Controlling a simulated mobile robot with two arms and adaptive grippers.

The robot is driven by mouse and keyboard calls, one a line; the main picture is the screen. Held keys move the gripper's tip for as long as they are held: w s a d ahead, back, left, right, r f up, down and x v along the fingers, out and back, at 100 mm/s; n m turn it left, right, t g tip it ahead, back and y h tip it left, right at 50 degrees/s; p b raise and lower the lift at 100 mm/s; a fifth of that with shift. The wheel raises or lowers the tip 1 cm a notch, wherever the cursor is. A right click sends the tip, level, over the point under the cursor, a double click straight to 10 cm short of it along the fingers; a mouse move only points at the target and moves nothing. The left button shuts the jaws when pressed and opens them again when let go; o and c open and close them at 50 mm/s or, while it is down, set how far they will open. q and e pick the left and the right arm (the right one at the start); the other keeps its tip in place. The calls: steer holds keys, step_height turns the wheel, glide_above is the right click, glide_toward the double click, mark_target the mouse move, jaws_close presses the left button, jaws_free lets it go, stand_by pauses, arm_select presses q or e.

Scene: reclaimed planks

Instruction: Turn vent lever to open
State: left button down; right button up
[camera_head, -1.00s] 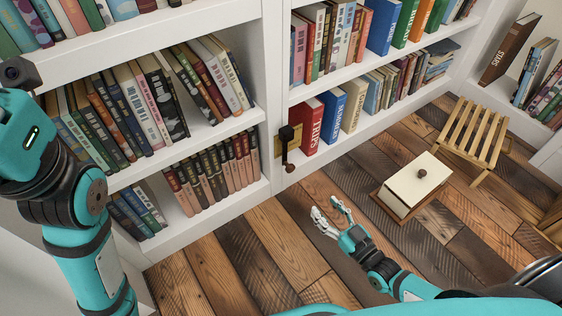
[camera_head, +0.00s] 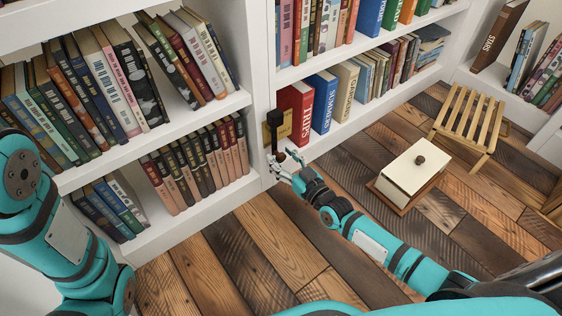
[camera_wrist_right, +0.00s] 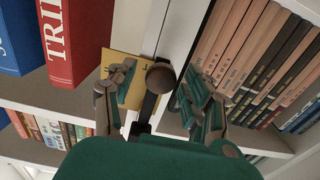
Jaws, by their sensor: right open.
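The vent lever (camera_head: 274,122) is a dark handle with a round brown knob, on a brass plate (camera_head: 286,128) fixed to the white bookcase post. In the head view it hangs down, with the knob at its lower end. My right gripper (camera_head: 286,165) is open at the knob. In the right wrist view the knob (camera_wrist_right: 160,77) lies between the spread fingers of the gripper (camera_wrist_right: 158,95), with visible room on both sides. The palm side hides part of the lever's bar. My left arm shows at the left, but its gripper is out of view.
Bookcase shelves flank the post, with a red book (camera_head: 296,113) close right of the lever. A cream box with a knob (camera_head: 412,172) and a slatted wooden stool (camera_head: 468,122) stand on the plank floor.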

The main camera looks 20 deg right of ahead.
steer(key=shift+w+a, duration=0.15)
steer(key=shift+w, duration=0.15)
jaws_close()
stand_by(0.4)
